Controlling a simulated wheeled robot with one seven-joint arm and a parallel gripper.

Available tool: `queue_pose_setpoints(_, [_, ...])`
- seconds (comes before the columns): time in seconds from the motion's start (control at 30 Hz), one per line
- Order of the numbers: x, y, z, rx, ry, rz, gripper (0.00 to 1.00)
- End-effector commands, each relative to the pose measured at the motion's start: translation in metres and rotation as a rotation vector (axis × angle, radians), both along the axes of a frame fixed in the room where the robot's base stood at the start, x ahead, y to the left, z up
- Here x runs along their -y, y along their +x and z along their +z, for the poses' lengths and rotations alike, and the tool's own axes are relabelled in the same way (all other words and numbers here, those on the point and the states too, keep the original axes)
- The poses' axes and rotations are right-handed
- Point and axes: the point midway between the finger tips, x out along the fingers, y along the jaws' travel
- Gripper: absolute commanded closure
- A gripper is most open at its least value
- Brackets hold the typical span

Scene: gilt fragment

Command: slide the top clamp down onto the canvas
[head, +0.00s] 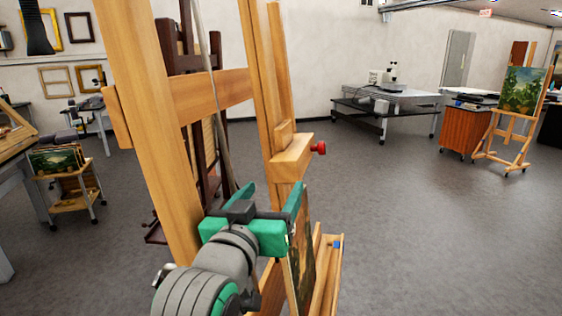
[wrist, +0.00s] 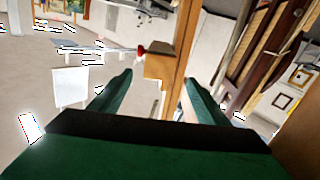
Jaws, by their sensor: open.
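The top clamp (head: 290,163) is a pale wooden block on the easel's mast, with a red knob (head: 320,148) on its right side. In the wrist view the clamp (wrist: 157,66) and knob (wrist: 141,50) appear beyond the fingertips, in line with the gap. The canvas (head: 303,250) stands below it, seen nearly edge-on and partly hidden by my gripper; I cannot tell the gap between them. My gripper (head: 272,190) has green fingers, open and empty, just below and left of the clamp. The fingers also show in the wrist view (wrist: 158,80).
The easel's wooden upright (head: 150,120) and crossbar (head: 210,93) stand close to my arm on the left. The canvas ledge (head: 326,270) is low on the right. A dark easel (head: 190,60) stands behind. The floor (head: 410,210) to the right is clear.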

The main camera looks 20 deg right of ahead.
Motion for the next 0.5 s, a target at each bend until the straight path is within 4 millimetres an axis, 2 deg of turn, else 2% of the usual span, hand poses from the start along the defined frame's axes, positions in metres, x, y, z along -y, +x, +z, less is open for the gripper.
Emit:
queue_pose_setpoints(0.13, [0.003,-0.001,0.007,0.004,0.006,-0.007,0.31])
queue_pose_setpoints(0.23, [0.006,0.007,0.007,0.002,0.006,-0.006,0.31])
queue_pose_setpoints(0.5, [0.032,0.044,0.006,0.001,0.007,-0.007,0.31])
